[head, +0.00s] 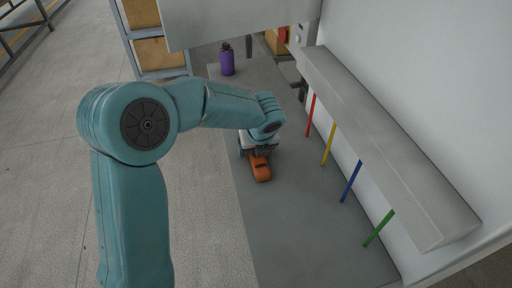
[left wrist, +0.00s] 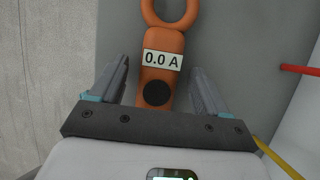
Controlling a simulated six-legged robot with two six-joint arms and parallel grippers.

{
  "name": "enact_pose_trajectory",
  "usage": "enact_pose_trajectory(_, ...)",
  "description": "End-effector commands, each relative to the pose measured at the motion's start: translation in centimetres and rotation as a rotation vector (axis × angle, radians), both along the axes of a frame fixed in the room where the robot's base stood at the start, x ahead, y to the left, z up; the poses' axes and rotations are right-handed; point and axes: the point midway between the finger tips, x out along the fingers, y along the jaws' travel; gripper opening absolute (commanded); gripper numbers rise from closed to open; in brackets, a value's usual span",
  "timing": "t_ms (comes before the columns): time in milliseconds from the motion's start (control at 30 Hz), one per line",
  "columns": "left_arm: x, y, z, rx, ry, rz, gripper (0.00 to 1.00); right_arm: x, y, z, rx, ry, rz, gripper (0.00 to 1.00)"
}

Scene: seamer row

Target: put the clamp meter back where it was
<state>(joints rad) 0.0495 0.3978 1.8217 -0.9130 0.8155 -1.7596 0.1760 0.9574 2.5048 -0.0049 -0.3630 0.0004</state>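The orange clamp meter (head: 261,170) lies on the grey mat (head: 285,222) near its left edge. In the left wrist view the clamp meter (left wrist: 163,44) shows its ring jaw at the top, a white "0.0 A" label and a black round dial. My left gripper (head: 258,150) is over the near end of the meter. In the left wrist view my left gripper (left wrist: 162,85) is open, with one finger on each side of the meter and visible gaps between. Whether the meter is touching the mat under the gripper is hidden. My right gripper is out of view.
A purple bottle (head: 227,60) stands at the mat's far end. The mat's near part is clear.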

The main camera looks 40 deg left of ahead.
Motion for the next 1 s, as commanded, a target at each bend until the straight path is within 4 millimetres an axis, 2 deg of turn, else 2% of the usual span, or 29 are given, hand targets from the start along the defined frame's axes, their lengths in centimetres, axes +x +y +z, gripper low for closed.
enact_pose_trajectory(267, -0.1, -0.1, 0.7, 0.002, -0.003, 0.0, 0.76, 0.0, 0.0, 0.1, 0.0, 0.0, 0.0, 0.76)
enact_pose_trajectory(367, -0.4, -0.6, 2.3, 0.0, -0.006, -0.001, 0.76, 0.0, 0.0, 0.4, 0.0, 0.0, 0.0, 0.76)
enact_pose_trajectory(700, -2.3, -2.8, 9.2, 0.0, -0.006, -0.002, 0.76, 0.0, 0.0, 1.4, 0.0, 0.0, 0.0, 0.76)
enact_pose_trajectory(833, -2.7, -3.3, 10.7, 0.0, -0.004, -0.001, 0.76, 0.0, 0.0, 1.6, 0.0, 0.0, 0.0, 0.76)
enact_pose_trajectory(1000, -3.0, -3.5, 11.2, 0.001, -0.002, 0.0, 0.76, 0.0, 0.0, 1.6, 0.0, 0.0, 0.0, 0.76)
